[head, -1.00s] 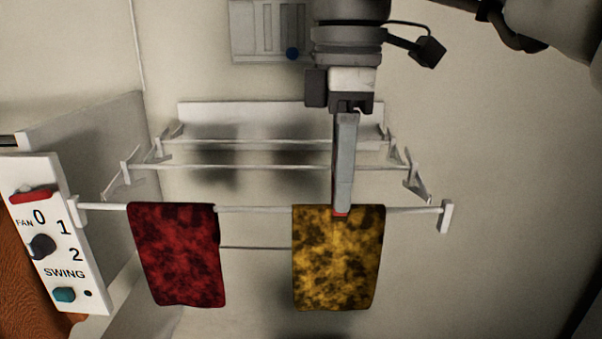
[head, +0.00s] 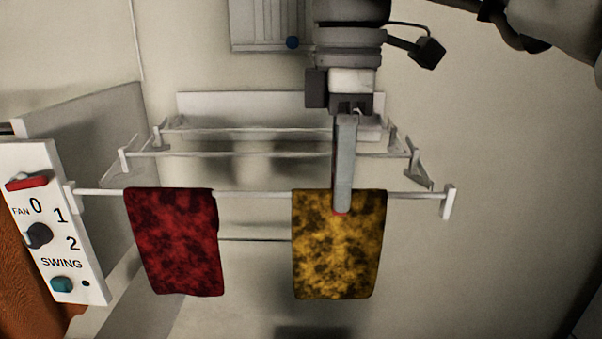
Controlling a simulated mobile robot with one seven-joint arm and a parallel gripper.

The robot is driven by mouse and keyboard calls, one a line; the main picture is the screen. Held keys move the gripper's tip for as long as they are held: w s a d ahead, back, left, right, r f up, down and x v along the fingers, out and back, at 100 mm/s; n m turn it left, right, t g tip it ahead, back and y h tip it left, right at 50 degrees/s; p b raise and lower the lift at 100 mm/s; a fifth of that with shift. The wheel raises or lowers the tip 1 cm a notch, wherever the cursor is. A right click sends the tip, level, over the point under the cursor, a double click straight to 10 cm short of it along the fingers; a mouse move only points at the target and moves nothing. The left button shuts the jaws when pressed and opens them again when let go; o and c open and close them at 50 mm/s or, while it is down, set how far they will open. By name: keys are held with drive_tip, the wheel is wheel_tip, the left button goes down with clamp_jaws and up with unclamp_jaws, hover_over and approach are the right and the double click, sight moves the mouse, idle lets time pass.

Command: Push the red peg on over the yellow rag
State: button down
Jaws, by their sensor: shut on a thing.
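The yellow rag (head: 338,262), mottled with dark patches, hangs over the front bar of a wall rack. My gripper (head: 342,205) points down in front of the rag's upper part, its fingers seen edge-on. It is shut on the red peg (head: 340,212), of which only a thin red sliver shows at the fingertips. The rest of the peg is hidden behind the fingers. The peg's tip appears a little below the rag's top edge. I cannot tell whether the peg touches the rag or the bar.
A dark red mottled rag (head: 176,245) hangs on the same front bar (head: 255,194), to the left, with bare bar between the rags. More rack bars lie behind. A white control panel (head: 52,225) with knobs stands at the left. The bar's right end has a white bracket (head: 449,202).

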drive_tip(key=shift+f+b, duration=0.5)
drive_tip(key=shift+f, duration=0.2)
drive_tip(key=shift+c, duration=2.4)
unclamp_jaws()
wheel_tip(320, 180, up, 7)
drive_tip(key=p, duration=0.7)
drive_tip(key=shift+r, duration=0.1)
